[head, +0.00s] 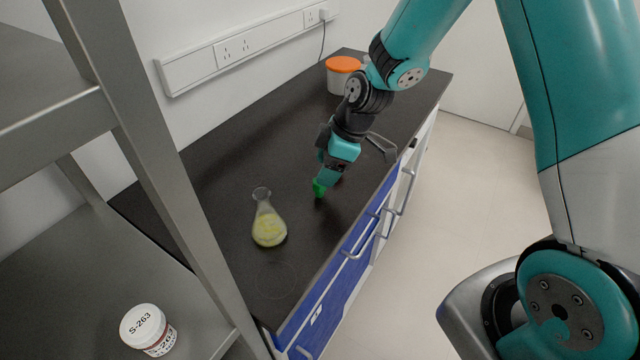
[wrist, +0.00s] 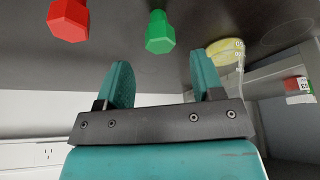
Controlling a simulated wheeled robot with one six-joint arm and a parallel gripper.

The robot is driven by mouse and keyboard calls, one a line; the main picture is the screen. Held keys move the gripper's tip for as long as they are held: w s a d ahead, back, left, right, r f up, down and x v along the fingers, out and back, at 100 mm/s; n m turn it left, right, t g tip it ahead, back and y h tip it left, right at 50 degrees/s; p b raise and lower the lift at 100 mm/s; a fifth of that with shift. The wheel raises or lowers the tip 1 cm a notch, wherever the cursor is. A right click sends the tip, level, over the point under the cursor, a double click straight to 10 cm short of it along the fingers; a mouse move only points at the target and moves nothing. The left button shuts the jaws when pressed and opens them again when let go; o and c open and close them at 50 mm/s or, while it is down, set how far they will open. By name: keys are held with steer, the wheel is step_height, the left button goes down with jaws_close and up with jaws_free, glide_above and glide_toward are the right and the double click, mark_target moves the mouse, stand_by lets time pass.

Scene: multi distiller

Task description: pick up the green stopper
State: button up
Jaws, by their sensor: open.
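The green stopper (head: 319,187) sits on the dark bench top just below my gripper (head: 325,175) in the head view. In the wrist view the green stopper (wrist: 160,33) appears beyond the fingertips, roughly between the two fingers and apart from them. My gripper (wrist: 160,75) is open and nothing is between its fingers. In the head view my gripper hides part of the area around the stopper.
A red stopper (wrist: 69,19) stands left of the green one in the wrist view. A flask of yellow liquid (head: 268,225) stands nearby on the bench. An orange-lidded tub (head: 342,76) is at the back. A shelf with a white jar (head: 147,329) is at left.

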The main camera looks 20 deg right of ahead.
mark_target(319, 188)
steer(key=p+x, duration=0.1)
steer(key=x, duration=0.4)
steer(key=shift+s, duration=0.1)
steer(key=c, duration=1)
